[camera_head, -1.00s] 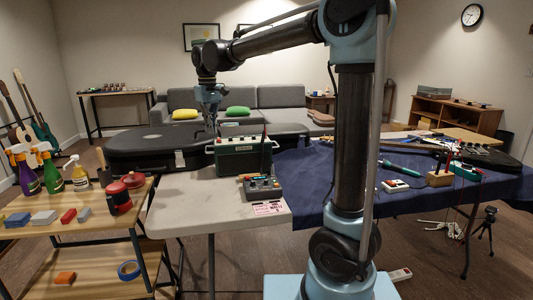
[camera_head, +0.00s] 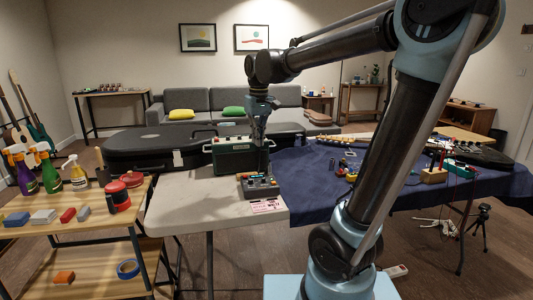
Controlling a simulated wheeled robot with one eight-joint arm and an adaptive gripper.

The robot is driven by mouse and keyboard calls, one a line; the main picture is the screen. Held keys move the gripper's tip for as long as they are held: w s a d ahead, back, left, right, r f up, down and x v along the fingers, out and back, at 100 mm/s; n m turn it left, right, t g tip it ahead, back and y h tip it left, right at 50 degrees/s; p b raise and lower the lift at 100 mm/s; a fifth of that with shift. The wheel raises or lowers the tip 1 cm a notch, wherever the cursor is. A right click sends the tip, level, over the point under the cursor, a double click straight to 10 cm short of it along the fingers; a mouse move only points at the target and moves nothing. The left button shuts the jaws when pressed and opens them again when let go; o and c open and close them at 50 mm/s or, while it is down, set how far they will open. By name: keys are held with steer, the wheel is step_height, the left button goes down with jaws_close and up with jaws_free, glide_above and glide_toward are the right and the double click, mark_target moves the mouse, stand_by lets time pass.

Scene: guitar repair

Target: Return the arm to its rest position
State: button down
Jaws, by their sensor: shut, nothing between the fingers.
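My arm rises from its base at the lower right, leans right, and reaches back left over the tables. My gripper (camera_head: 263,170) hangs pointing down at the end of the arm, in front of the right end of the green amplifier box (camera_head: 232,158) and just above or behind the grey pedal with knobs (camera_head: 260,187). Its fingers look closed and hold nothing. I cannot tell whether the fingertips touch the pedal.
A black guitar case (camera_head: 150,147) lies behind the light table (camera_head: 185,205). The wooden shelf cart (camera_head: 75,218) at left holds spray bottles and blocks. The blue-covered table (camera_head: 305,190) at right carries tools. The light table's front is clear.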

steer(key=s+d+f+m+t, duration=0.1)
steer(key=s+d+f+m, duration=0.4)
steer(key=s+d+f, duration=1.4)
steer(key=d+f, duration=0.1)
steer(key=d, duration=0.2)
steer(key=shift+s+f+m+t, duration=0.2)
steer(key=shift+f+m+t, duration=0.1)
steer(key=shift+f+m, duration=0.1)
steer(key=shift+w+f, duration=0.15)
steer(key=shift+w, duration=0.3)
